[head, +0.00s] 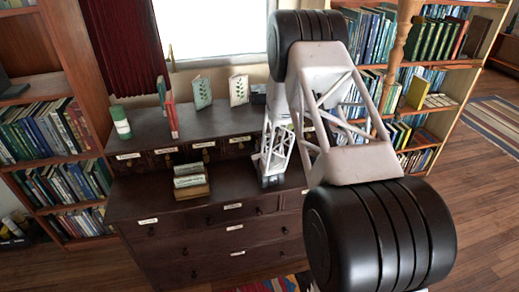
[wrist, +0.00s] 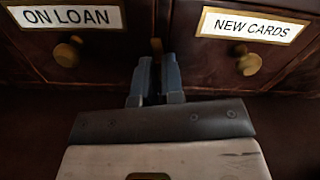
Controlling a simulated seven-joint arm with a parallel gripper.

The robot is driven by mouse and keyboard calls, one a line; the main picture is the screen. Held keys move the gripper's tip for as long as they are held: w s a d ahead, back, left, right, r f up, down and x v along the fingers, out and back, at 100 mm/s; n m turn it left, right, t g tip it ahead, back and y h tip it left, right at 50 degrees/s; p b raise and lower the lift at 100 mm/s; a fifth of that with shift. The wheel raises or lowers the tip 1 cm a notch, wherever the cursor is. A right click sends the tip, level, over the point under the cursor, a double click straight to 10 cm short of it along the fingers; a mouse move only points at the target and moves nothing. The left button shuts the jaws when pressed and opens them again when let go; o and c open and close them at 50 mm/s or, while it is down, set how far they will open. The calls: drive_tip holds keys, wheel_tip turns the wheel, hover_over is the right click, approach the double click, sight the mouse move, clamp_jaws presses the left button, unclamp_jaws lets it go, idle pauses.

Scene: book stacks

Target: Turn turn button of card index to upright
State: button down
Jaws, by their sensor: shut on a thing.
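The card index (head: 182,148) is the row of small dark drawers with white labels at the back of the wooden cabinet. In the wrist view two of its drawers show, labelled ON LOAN (wrist: 67,17) and NEW CARDS (wrist: 252,27), each with a round brass knob. My gripper (wrist: 154,72) has its two blue-grey fingers against the divider between these drawers. That end looks upright, but most of the button is hidden. In the head view my arm covers this spot.
A wooden card box (head: 191,183) sits on the lower ledge left of my arm. Bookshelves flank the cabinet.

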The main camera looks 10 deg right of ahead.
drive_tip(key=c, duration=1.2)
unclamp_jaws()
drive_tip(key=shift+c, duration=0.2)
drive_tip(key=shift+s, duration=0.15)
drive_tip(key=shift+s, duration=3.75)
